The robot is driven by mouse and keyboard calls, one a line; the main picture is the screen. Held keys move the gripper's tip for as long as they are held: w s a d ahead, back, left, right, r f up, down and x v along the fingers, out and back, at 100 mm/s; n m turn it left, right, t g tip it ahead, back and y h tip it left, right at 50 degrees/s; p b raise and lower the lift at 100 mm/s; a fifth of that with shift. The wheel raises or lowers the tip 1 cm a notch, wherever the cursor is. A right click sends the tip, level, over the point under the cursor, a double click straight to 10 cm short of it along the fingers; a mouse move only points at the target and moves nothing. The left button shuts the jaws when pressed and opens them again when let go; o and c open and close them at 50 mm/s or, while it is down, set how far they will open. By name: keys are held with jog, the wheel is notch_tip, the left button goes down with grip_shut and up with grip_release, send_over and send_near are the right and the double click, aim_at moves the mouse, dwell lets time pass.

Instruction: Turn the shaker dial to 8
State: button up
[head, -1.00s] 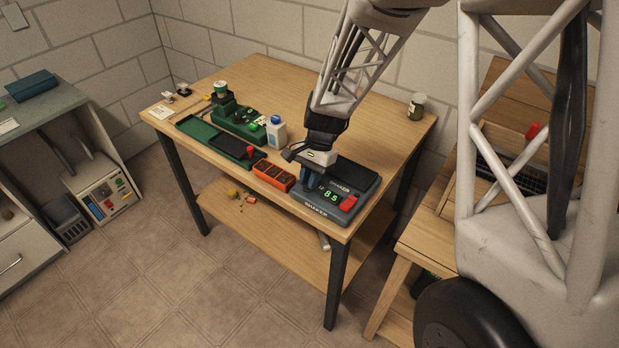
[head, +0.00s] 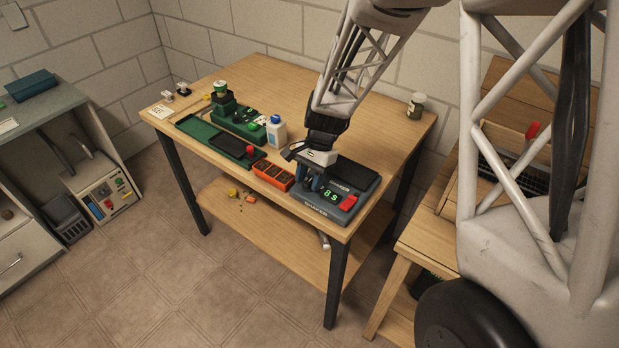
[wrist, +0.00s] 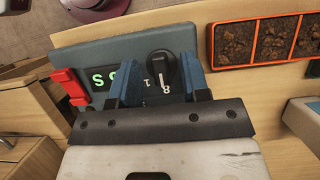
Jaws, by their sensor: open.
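The grey shaker (head: 341,216) sits at the table's front right corner, with a green display (head: 330,194) that reads 8 s and a red switch (head: 348,202). My gripper (head: 311,184) is low over the left part of its panel and hides the dial there. In the wrist view the black dial (wrist: 161,66) stands between the two blue fingers of my gripper (wrist: 158,76). The fingers are open, one on each side of the dial, with a visible gap. The dial's pale mark points towards the printed 8 (wrist: 166,89). The red switch (wrist: 69,85) also shows there.
An orange tray of soil cells (head: 273,177) stands just left of the shaker. A white bottle with a blue cap (head: 277,132), a green tray (head: 192,127) and a green rack (head: 236,122) stand further left. A jar (head: 416,106) is at the back right; the table between is clear.

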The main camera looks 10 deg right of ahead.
jog(key=shift+r, duration=0.1)
jog(key=v, duration=0.7)
jog(key=shift+r, duration=0.2)
jog(key=shift+d+r, duration=0.1)
dwell(0.4)
jog(key=s+d+r+n+t+h, duration=0.1)
jog(key=s+d+r+n+t, duration=0.1)
jog(key=s+r, duration=0.3)
jog(key=s+d+r+n+t+h, duration=0.1)
jog(key=s+r+n, duration=0.3)
jog(key=s, duration=0.8)
jog(key=s+d+r+n+t+h, duration=0.1)
jog(key=s+d+r, duration=0.3)
jog(key=s, duration=0.5)
jog(key=shift+s+r+n+t, duration=0.35)
jog(key=shift+r+n+t, duration=0.45)
jog(key=shift+n+t, duration=0.1)
dwell(1.5)
